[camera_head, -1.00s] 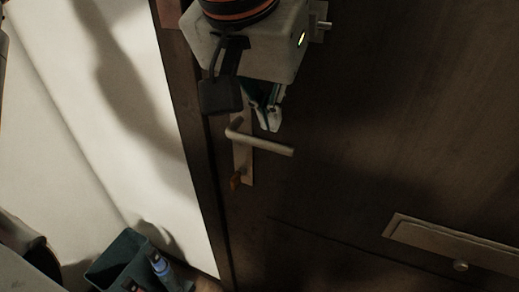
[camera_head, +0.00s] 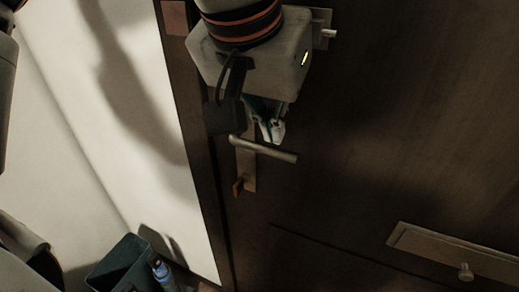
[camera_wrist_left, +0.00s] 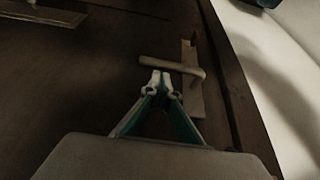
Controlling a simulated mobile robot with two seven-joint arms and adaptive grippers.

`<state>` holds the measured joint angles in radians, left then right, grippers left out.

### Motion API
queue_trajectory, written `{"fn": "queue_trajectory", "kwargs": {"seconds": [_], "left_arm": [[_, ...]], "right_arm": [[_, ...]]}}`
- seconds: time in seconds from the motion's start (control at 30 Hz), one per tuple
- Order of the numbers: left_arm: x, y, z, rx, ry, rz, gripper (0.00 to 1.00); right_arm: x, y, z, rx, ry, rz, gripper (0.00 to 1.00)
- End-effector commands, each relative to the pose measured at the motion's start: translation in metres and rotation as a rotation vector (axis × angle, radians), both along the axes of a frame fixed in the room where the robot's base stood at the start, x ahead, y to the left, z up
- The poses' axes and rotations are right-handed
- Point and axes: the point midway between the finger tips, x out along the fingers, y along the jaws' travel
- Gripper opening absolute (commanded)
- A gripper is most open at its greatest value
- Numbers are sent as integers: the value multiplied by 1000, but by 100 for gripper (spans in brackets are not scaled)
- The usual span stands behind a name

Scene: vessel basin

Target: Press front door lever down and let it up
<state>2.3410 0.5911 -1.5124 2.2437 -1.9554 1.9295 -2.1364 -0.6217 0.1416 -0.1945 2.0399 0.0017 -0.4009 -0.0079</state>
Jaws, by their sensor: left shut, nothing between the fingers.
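The front door lever (camera_head: 272,150) is a pale metal bar on a narrow upright plate (camera_head: 249,176) near the left edge of the dark door. It slopes slightly down to the right in the head view. My left gripper (camera_head: 275,139) is shut and empty, its fingertips pointing down just above the lever. In the left wrist view the fingertips (camera_wrist_left: 161,76) overlap the lever (camera_wrist_left: 165,65) near its middle. I cannot tell whether they touch it. The wrist housing hides part of the plate's top. My right gripper is not in view.
A second metal fitting (camera_head: 323,32) sits higher on the door. A brown key-like piece (camera_head: 238,187) hangs below the lever. A mail slot plate (camera_head: 440,246) with a knob is at lower right. A dark bin (camera_head: 117,264) and blue bottle (camera_head: 161,272) stand at lower left.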

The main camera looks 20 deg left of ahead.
Motion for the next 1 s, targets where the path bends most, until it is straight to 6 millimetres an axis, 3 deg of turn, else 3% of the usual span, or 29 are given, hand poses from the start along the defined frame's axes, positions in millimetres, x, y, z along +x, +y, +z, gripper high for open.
{"fn": "queue_trajectory", "kwargs": {"seconds": [0.5, 1.0], "left_arm": [[0, 0, -1, 0, 0, 0, 0], [0, 0, -23, 0, 1, -1, 0]], "right_arm": [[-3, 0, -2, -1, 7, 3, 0], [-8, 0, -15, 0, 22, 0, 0]]}}
